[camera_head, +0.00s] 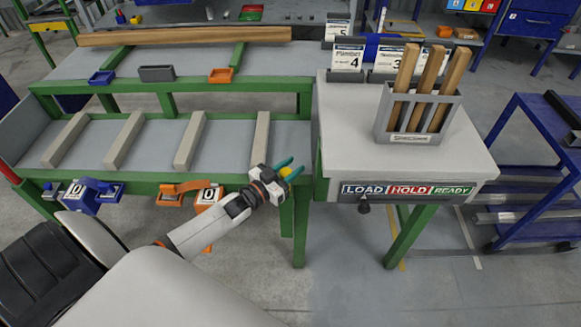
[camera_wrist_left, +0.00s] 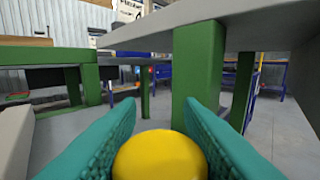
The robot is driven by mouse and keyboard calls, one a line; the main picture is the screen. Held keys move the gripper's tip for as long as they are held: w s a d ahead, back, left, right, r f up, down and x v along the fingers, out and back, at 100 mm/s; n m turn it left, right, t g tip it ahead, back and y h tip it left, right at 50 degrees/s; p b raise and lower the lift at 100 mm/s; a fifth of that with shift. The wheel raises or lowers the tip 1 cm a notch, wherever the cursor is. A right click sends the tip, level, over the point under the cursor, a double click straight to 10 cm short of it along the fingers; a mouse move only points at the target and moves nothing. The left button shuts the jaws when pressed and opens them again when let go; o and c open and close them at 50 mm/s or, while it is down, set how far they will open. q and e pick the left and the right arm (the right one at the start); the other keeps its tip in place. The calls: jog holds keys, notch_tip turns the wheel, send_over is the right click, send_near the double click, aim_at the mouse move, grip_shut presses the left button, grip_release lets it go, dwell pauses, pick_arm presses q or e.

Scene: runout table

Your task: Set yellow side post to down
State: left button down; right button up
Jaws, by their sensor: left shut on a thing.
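The yellow side post shows as a small yellow piece (camera_head: 286,172) at the front right corner of the green-framed table. In the left wrist view it is a smooth rounded yellow top (camera_wrist_left: 160,156). My left gripper (camera_head: 290,170) reaches in from the left, its teal fingers on either side of the yellow piece and shut on it. The fingers hide the rest of the post, so I cannot tell whether it is up or down. My right gripper is not in view.
Blue (camera_head: 90,194) and orange (camera_head: 188,188) side pieces sit along the table's front edge to the left. Grey slats (camera_head: 190,140) cross the lower table. A grey-topped stand (camera_head: 345,140) with a LOAD/HOLD/READY strip (camera_head: 405,190) is close on the right.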

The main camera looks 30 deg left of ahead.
pick_arm(q)
jog(key=shift+s+f, duration=0.1)
jog(key=shift+f, duration=0.15)
jog(key=c, duration=1)
grip_release()
jog(key=v, duration=1.1)
jog(key=shift+s+a, duration=0.2)
jog(key=shift+s, duration=0.2)
jog(key=shift+d, duration=0.1)
